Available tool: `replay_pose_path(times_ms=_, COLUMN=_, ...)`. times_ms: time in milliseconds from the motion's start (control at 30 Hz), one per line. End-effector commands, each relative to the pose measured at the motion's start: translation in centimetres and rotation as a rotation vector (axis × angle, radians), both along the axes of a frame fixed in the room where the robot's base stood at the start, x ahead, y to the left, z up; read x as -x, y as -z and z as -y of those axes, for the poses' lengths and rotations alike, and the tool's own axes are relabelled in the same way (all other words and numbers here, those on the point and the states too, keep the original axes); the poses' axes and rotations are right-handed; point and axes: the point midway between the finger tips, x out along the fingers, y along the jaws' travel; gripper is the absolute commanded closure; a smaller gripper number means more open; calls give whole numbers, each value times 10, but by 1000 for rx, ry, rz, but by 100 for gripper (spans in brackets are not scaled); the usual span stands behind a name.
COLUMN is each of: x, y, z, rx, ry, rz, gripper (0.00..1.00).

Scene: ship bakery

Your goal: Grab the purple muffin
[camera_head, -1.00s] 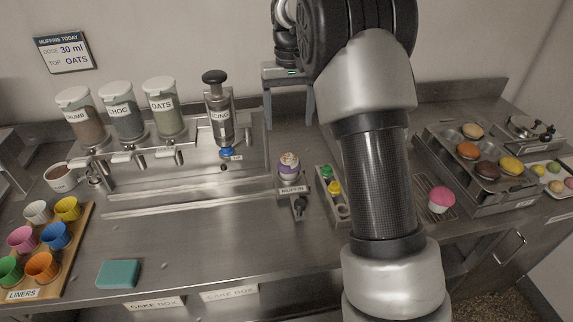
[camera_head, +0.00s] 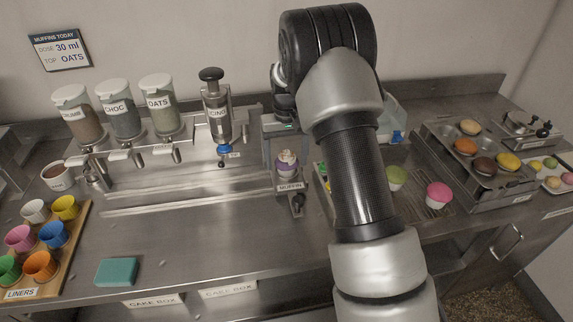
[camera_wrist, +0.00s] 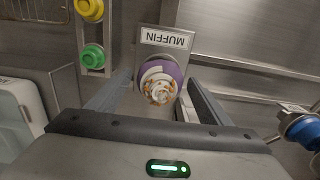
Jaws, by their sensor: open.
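The purple muffin (camera_head: 288,165), with a swirl of pale icing and orange-brown bits on top, stands in the holder labelled MUFFIN (camera_head: 290,187). In the wrist view the muffin (camera_wrist: 159,82) shows between the two fingers of my gripper (camera_wrist: 155,88), which is open. The fingers are apart on either side of it, and I see no contact. In the head view my gripper (camera_head: 283,140) is at the muffin, behind and around it, partly hidden by my arm.
Green and yellow buttons (camera_wrist: 92,56) stand beside the holder. A blue-tipped icing dispenser (camera_head: 217,110) is left of it. A green muffin (camera_head: 396,177) and a pink muffin (camera_head: 438,195) sit on the right.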

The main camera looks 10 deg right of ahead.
Motion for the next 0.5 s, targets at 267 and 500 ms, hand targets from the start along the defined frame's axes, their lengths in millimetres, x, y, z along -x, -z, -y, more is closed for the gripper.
replay_pose_path(times_ms=267, x=0, y=11, z=0, rx=0, ry=0, rz=1, gripper=28)
replay_pose_path(times_ms=500, x=0, y=10, z=0, rx=0, ry=0, rz=1, gripper=56)
